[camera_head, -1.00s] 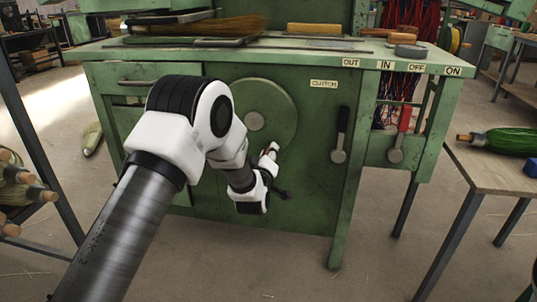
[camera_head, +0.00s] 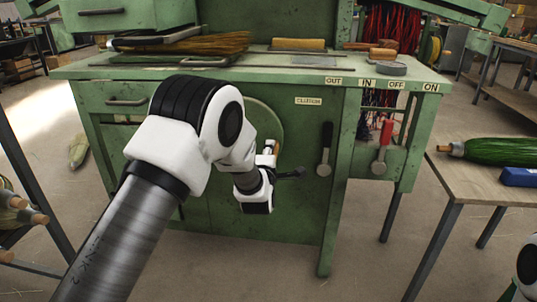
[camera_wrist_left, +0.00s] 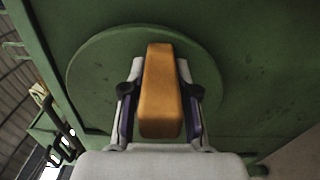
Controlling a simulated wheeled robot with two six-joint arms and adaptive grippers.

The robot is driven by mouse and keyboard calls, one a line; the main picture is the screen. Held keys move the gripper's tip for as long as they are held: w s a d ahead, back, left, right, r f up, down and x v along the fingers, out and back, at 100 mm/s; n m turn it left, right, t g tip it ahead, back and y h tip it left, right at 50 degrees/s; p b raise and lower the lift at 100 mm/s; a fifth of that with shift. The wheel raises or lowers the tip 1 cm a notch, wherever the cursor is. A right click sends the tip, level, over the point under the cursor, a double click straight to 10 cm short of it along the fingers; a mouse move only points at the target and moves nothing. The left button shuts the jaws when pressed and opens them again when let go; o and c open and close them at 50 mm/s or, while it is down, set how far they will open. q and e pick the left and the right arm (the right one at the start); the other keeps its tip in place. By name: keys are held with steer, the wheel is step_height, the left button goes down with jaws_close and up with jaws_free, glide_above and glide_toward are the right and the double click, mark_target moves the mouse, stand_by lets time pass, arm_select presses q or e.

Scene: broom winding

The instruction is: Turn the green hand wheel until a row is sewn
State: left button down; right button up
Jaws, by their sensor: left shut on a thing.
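The green hand wheel (camera_head: 269,120) is a flat disc on the front of the green machine, mostly covered by my left arm in the head view. In the left wrist view the wheel (camera_wrist_left: 92,75) lies behind an orange-brown handle (camera_wrist_left: 160,88). My left gripper (camera_wrist_left: 160,98) is shut on this handle, one finger on each side. In the head view the left gripper (camera_head: 269,149) is at the lower right part of the wheel; the handle is hard to make out there. My right gripper is out of view; only a piece of my right arm shows at the lower right corner.
A black-handled lever (camera_head: 325,150) beside the CLUTCH label (camera_head: 308,101) stands right of the wheel. A red-handled lever (camera_head: 382,146) is farther right. Bristles (camera_head: 205,46) lie on the machine top.

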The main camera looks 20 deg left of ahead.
arm_select(q)
steer(key=shift+r+n, duration=0.25)
steer(key=shift+n, duration=0.15)
steer(key=c, duration=0.9)
jaws_free()
steer(key=shift+s, duration=0.1)
steer(key=v, duration=1.1)
steer(key=shift+s+d, duration=0.15)
steer(key=shift+s, duration=0.25)
